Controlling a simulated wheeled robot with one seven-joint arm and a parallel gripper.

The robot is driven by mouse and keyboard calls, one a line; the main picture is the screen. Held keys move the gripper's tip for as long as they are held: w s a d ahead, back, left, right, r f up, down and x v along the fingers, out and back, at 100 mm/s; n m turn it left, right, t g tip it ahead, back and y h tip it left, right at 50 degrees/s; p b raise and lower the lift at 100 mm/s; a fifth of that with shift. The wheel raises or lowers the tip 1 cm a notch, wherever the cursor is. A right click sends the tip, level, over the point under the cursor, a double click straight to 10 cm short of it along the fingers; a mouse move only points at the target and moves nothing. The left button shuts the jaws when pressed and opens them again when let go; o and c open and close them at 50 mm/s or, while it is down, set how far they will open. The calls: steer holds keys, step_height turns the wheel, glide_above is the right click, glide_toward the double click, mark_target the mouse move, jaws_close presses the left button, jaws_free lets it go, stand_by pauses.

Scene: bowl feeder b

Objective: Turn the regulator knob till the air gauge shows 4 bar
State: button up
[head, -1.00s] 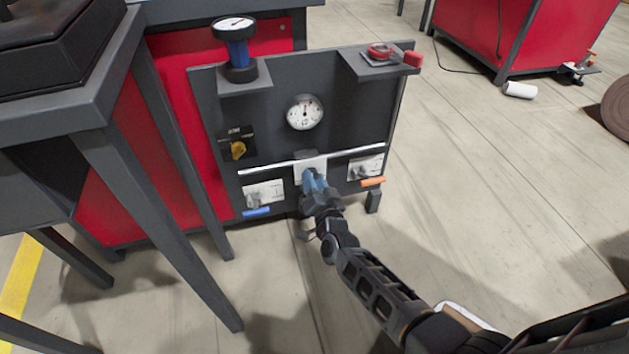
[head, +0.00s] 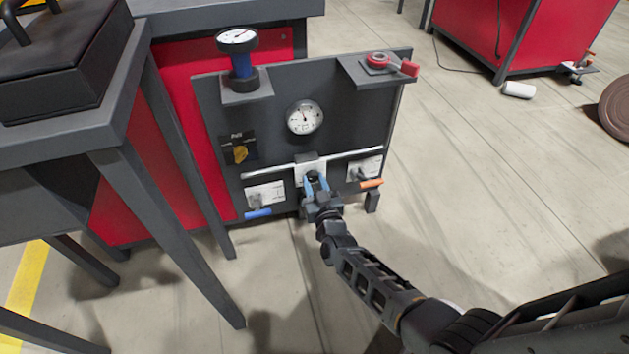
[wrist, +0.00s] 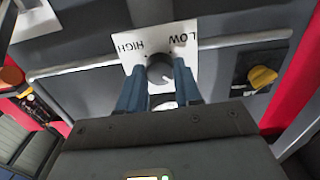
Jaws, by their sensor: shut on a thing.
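The regulator knob (wrist: 160,70) is a dark round knob on a white plate (wrist: 131,58) marked HIGH and LOW. My gripper (head: 316,184) is at the knob, with its two blue fingers on either side of it; the wrist view shows the fingers (wrist: 159,82) closed on it. In the head view my gripper partly hides the knob. The air gauge (head: 304,117) is a white round dial above the knob on the dark panel. Its needle points up and slightly left, and its numbers are too small to read.
A yellow knob (head: 240,154) is on the panel's left. A blue-handled valve (head: 258,213) and an orange-handled valve (head: 371,184) flank the regulator. A blue cylinder with a dial (head: 239,62) and a red object (head: 378,61) sit on shelves above.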

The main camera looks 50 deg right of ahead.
steer(key=shift+n+p, duration=0.3)
steer(key=shift+n, duration=0.8)
steer(key=o, duration=1)
steer(key=shift+o, duration=0.2)
steer(key=p+v, duration=0.2)
steer(key=v, duration=0.5)
steer(key=shift+s+a, duration=0.25)
steer(key=shift+s, duration=0.1)
